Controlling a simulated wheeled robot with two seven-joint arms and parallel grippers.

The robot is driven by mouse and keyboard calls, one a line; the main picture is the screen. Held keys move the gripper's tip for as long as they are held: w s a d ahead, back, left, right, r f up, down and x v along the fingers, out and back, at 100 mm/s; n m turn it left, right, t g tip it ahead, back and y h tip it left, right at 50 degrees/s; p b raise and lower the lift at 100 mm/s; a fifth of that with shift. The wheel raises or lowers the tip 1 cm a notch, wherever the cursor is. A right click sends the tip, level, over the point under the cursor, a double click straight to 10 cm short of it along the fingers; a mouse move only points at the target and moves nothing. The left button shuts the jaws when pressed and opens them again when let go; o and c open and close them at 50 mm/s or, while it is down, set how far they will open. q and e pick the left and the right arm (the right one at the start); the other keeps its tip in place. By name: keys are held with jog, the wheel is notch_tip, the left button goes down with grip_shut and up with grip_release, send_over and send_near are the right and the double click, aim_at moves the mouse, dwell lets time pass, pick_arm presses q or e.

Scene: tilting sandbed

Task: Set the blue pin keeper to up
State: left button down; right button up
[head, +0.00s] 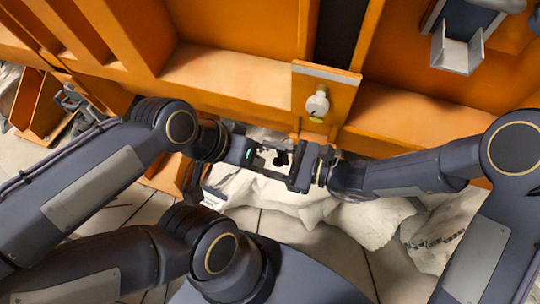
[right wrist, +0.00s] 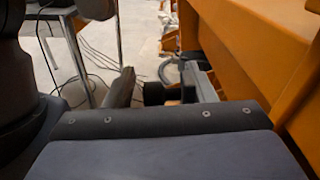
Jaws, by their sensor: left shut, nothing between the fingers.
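I cannot make out a blue pin keeper for certain. A blue-grey block (head: 468,18) with a pale metal bracket (head: 457,52) below it sits at the top right of the head view. A pale round knob (head: 317,102) with a yellowish lower end is on an orange plate (head: 341,92) at centre. My left gripper (head: 281,158) is shut and empty, below and left of the knob and apart from it. My right gripper (head: 300,170) is close beside it, its fingers largely hidden. The right wrist view shows mostly a dark housing; its jaw opening is unclear.
An orange frame (head: 225,75) with upright ribs and open bays spans the top of the head view. Pale crumpled sacks (head: 290,195) lie on the tiled floor below my grippers. In the right wrist view an orange wall (right wrist: 245,50) runs close along the right; cables (right wrist: 95,60) trail at left.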

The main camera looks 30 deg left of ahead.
jog(key=v, duration=0.7)
jog(key=shift+d, duration=0.4)
jog(key=shift+r, duration=0.1)
jog(key=d+r+n+h+p, duration=0.25)
jog(key=d+r+n, duration=0.25)
jog(key=d+r, duration=0.3)
jog(key=s+d+r+n+t+h+p, duration=0.2)
jog(key=d+r+t+h+p, duration=0.1)
jog(key=d, duration=0.5)
jog(key=s+d+r+n+t+h+p, duration=0.2)
jog(key=s+d+r+t+h+p, duration=0.1)
jog(key=d, duration=0.6)
jog(key=s+d+r+n+t+h+p, duration=0.2)
jog(key=d+r+t+h+p, duration=0.1)
jog(key=d, duration=0.5)
jog(key=shift+s+d+r+n+t+h, duration=0.3)
jog(key=shift+r+n+h, duration=0.1)
jog(key=shift+r+h, duration=0.35)
